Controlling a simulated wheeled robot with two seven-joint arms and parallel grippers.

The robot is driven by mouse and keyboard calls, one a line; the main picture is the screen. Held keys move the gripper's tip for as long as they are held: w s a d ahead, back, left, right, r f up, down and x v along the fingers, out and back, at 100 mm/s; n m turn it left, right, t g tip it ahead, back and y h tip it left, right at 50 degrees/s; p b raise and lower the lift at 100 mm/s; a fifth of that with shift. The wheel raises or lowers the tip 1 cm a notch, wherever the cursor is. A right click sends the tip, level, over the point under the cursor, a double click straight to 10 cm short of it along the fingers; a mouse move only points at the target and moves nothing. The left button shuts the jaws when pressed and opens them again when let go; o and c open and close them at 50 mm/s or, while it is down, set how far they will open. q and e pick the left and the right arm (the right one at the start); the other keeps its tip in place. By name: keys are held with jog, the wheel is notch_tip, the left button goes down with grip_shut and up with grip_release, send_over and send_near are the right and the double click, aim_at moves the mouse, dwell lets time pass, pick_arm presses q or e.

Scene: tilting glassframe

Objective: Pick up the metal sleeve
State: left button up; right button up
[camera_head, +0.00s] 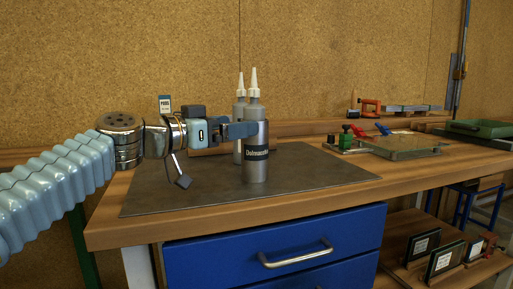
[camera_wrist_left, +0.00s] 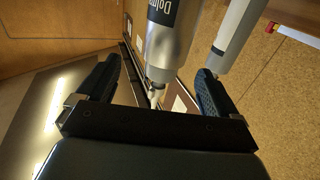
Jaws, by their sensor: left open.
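The likely metal sleeve (camera_head: 256,165) is a grey metallic cylinder with a black label, upright on the dark mat. A white-tipped nozzle rises from its top; I cannot tell whether sleeve and bottle are separate pieces. It also shows in the left wrist view (camera_wrist_left: 172,40), label at the top edge and nozzle toward me. A second grey bottle (camera_head: 239,110) stands just behind it. My left gripper (camera_head: 245,130) is beside the sleeve's upper part. In the wrist view its fingers (camera_wrist_left: 157,75) are apart, with the labelled cylinder between them and the second bottle outside. My right gripper is not in view.
The dark mat (camera_head: 320,172) is mostly bare on the wooden bench. A glass frame fixture (camera_head: 400,147) with red and green clamps stands to the right. A green tray (camera_head: 480,129) is at the far right. Blue drawers (camera_head: 290,233) are below the bench top.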

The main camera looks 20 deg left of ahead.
aim_at(261, 120)
pick_arm(q)
jog(key=p+x, duration=0.1)
jog(key=x, duration=0.3)
jog(key=p+x, duration=0.2)
jog(key=x, duration=0.2)
jog(key=shift+w+a+r, duration=0.2)
jog(key=shift+w+a, duration=0.05)
jog(key=shift+a, duration=0.05)
jog(key=shift+w+d+f, duration=0.15)
jog(key=shift+w+d, duration=0.1)
jog(key=shift+w, duration=0.1)
jog(key=shift+c, duration=0.2)
jog(key=c, duration=1.4)
